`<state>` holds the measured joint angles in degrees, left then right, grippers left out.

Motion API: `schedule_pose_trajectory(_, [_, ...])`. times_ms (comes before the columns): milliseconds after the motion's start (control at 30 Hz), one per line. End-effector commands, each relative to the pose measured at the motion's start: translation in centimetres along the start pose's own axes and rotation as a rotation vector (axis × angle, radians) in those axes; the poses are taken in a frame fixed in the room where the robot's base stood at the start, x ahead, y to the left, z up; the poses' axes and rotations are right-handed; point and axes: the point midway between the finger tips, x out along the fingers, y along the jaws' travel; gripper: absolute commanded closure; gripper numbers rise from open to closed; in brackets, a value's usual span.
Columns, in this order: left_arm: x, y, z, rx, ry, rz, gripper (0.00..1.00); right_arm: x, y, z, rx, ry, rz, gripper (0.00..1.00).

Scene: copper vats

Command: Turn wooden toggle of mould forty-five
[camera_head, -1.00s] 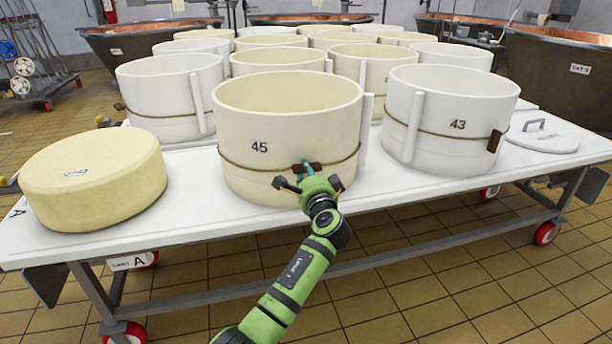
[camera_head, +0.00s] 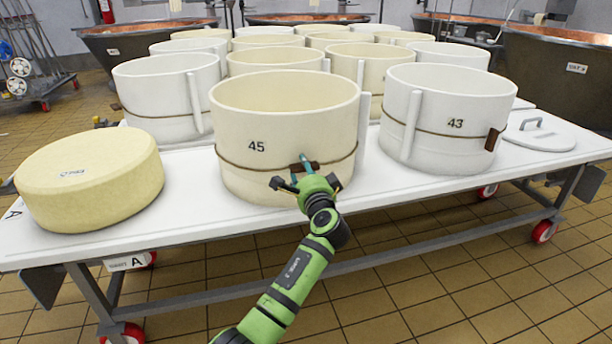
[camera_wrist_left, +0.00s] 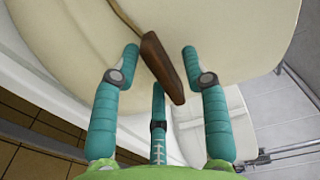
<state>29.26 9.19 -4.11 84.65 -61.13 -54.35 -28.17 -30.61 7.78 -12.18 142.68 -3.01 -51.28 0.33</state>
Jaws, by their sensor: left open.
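Mould 45 (camera_head: 285,125) is a cream round tub marked "45" at the front middle of the white table. A brown cord circles it, with a dark wooden toggle (camera_head: 304,169) at its front. My left gripper (camera_head: 306,181) is at this toggle, its teal fingers spread. In the left wrist view the toggle (camera_wrist_left: 162,68) lies slanted between the open fingers of the gripper (camera_wrist_left: 160,62), with gaps to the two side fingers. The third finger is below it; whether it touches I cannot tell. My right gripper is not in view.
The white table (camera_head: 190,215) also bears a yellow cheese wheel (camera_head: 90,172) on the left, mould 43 (camera_head: 445,110) on the right and a white lid (camera_head: 541,136). Several more moulds stand behind. The floor in front is clear.

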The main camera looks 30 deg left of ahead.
Motion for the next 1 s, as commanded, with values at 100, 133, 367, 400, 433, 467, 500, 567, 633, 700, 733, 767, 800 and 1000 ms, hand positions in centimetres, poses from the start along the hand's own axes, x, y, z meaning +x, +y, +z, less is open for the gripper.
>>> schedule_pose_trajectory(100, [-1.0,0.1,-0.1,0.0,0.003,0.001,0.55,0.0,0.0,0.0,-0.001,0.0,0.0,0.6])
schedule_pose_trajectory(133, [-1.4,0.2,-0.1,0.0,0.004,0.002,0.55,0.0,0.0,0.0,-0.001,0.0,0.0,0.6])
schedule_pose_trajectory(367, [-6.2,0.2,-0.1,-0.002,0.004,0.004,0.55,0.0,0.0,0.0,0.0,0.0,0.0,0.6])
schedule_pose_trajectory(400, [-7.1,0.2,-0.1,-0.002,0.004,0.003,0.55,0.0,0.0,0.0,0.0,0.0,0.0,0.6])
schedule_pose_trajectory(433, [-7.7,0.1,0.0,-0.002,0.003,0.003,0.55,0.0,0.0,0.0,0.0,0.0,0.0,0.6])
schedule_pose_trajectory(467, [-8.2,0.1,-0.1,-0.002,0.003,0.003,0.55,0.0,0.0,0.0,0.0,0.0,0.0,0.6])
schedule_pose_trajectory(500, [-9.0,0.2,-0.1,-0.002,0.003,0.004,0.55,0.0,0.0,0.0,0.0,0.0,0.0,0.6])
schedule_pose_trajectory(567, [-9.9,0.1,0.0,-0.003,0.002,0.002,0.55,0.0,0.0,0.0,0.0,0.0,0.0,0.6])
schedule_pose_trajectory(633, [-10.8,0.1,-0.1,-0.001,0.002,0.003,0.55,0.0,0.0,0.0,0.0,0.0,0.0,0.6])
schedule_pose_trajectory(700, [-11.4,0.1,0.0,0.0,0.001,0.002,0.55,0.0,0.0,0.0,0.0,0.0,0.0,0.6])
schedule_pose_trajectory(733, [-11.6,0.1,0.0,0.0,0.001,0.001,0.55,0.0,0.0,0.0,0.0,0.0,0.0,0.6])
schedule_pose_trajectory(767, [-11.8,0.0,0.0,0.0,0.001,0.001,0.55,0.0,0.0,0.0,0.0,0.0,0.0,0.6])
schedule_pose_trajectory(800, [-11.9,0.0,0.0,0.0,0.001,0.001,0.55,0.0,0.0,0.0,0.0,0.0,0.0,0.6])
schedule_pose_trajectory(1000, [-12.0,0.0,0.0,0.0,0.001,0.001,0.55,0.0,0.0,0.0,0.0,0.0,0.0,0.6])
